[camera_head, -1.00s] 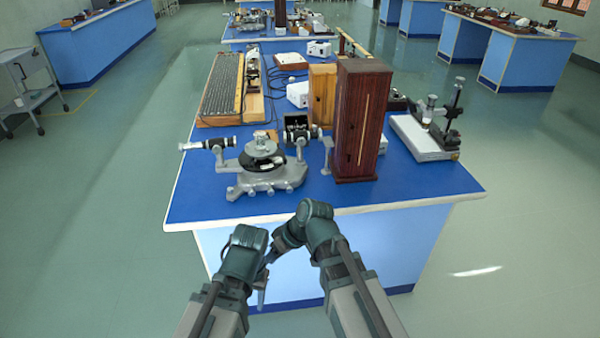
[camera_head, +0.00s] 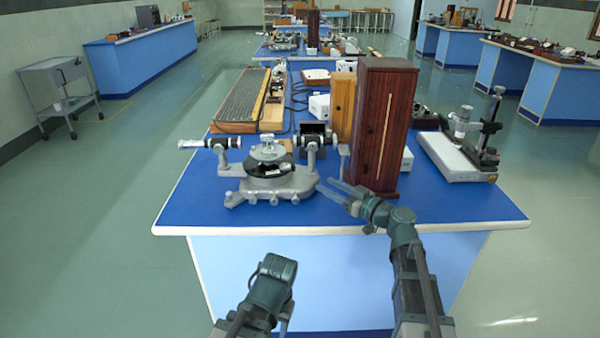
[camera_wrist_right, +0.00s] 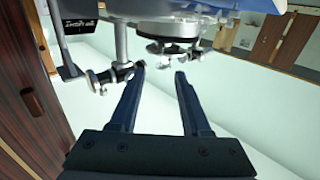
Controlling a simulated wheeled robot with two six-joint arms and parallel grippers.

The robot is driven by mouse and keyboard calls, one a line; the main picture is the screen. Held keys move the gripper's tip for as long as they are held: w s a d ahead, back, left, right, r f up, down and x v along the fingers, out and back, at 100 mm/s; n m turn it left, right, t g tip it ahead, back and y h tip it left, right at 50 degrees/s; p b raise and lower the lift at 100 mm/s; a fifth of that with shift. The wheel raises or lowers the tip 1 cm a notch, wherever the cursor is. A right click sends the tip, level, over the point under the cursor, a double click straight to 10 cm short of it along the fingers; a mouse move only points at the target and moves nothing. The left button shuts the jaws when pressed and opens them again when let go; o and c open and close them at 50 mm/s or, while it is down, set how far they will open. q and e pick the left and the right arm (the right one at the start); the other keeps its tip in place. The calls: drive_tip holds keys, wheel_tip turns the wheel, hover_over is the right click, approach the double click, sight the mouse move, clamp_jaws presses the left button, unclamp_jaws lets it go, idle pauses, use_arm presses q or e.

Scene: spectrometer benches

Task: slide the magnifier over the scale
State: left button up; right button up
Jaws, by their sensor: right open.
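A grey spectrometer (camera_head: 270,190) with a dark round scale disc (camera_head: 266,168) stands near the front edge of the blue bench. I cannot clearly make out a separate magnifier on it. My right gripper (camera_head: 326,186) is open and empty, just right of the spectrometer's base, its fingers pointing at it. In the right wrist view the open fingers (camera_wrist_right: 161,72) have nothing between them; metal parts with small knobs (camera_wrist_right: 110,80) show beyond their tips at the left. My left arm is low in front of the bench; its gripper (camera_head: 284,318) shows little and its jaws are hidden.
A tall dark wooden box (camera_head: 382,130) stands right behind my right gripper, and a lighter wooden box (camera_head: 343,105) beside it. A white-based stand (camera_head: 455,158) is at the right. A long ribbed board (camera_head: 240,100) lies at the back left. The bench's front right corner is clear.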

approach(287, 165)
drive_tip(key=x, duration=0.4)
drive_tip(key=shift+w+a+r, duration=0.2)
drive_tip(key=shift+a+r, duration=0.05)
drive_tip(key=shift+a, duration=0.05)
clamp_jaws()
idle(1.3)
